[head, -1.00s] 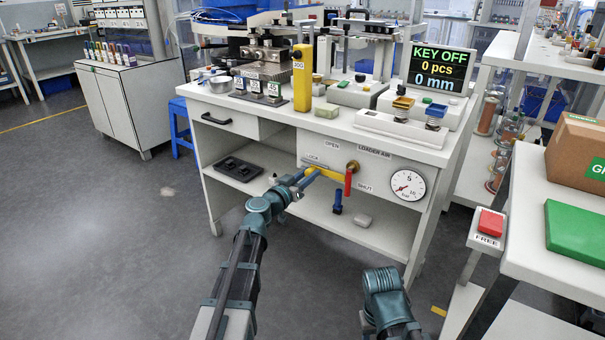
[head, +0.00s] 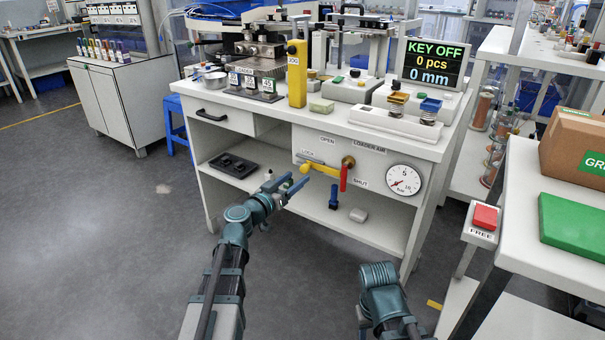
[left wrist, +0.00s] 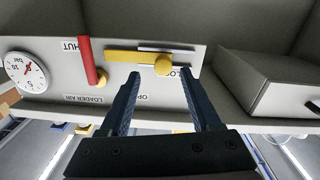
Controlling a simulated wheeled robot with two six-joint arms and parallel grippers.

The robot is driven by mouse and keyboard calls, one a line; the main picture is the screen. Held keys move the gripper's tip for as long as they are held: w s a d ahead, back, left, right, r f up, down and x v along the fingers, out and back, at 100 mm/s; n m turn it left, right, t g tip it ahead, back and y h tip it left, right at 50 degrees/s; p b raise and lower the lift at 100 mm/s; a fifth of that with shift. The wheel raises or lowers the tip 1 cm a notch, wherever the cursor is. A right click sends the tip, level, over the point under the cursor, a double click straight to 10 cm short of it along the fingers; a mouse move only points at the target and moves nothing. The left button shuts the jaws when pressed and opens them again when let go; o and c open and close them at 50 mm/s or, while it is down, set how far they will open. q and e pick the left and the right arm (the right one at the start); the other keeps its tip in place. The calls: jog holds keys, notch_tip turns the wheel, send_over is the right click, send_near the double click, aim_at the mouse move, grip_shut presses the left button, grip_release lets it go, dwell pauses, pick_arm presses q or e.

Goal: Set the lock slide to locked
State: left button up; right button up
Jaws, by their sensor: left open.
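The lock slide (head: 322,170) is a yellow bar with a round knob on the panel under the bench top, below the LOCK label. Its right end reaches close to the brass hub of the red valve handle (head: 343,175). In the left wrist view, which is upside down, the slide (left wrist: 125,56) shows its knob at the right end. My left gripper (head: 289,184) is open and empty, just in front of and below the knob, apart from it in the head view. In the wrist view its fingertips (left wrist: 160,75) lie either side of the knob. My right gripper is out of view.
A pressure gauge (head: 403,180) sits right of the handle. A lower shelf holds a black tray (head: 233,165), a blue item (head: 334,197) and a grey block (head: 358,215). A drawer (head: 228,117) is left of the panel. The floor before the bench is clear.

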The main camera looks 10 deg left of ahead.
pick_arm(q)
jog(key=v, duration=0.8)
jog(key=s+d+f+m+g+h+p, duration=0.2)
jog(key=s+d+f+g, duration=0.15)
jog(key=d, duration=0.45)
jog(key=s+d+f+m+g+h+p, duration=0.1)
jog(key=s+d+f+m+g+p, duration=0.15)
jog(key=d+g, duration=0.45)
jog(key=s+d+f+n+g+y+p, duration=0.1)
jog(key=s+d+f+g+y, duration=0.25)
jog(key=s, duration=0.25)
jog(key=s+d+f+g+y+p, duration=0.1)
jog(key=s+d+f+g+y, duration=0.15)
jog(key=s+f, duration=0.2)
jog(key=s+a+r+n+y+p, duration=0.1)
jog(key=s+a+n+y+p, duration=0.15)
jog(key=s+y, duration=0.3)
notch_tip(320, 180, up, 38)
jog(key=p, duration=3.7)
jog(key=shift+a+f+h+p, duration=0.15)
jog(key=shift+a+h+p, duration=0.15)
jog(key=shift+h, duration=0.15)
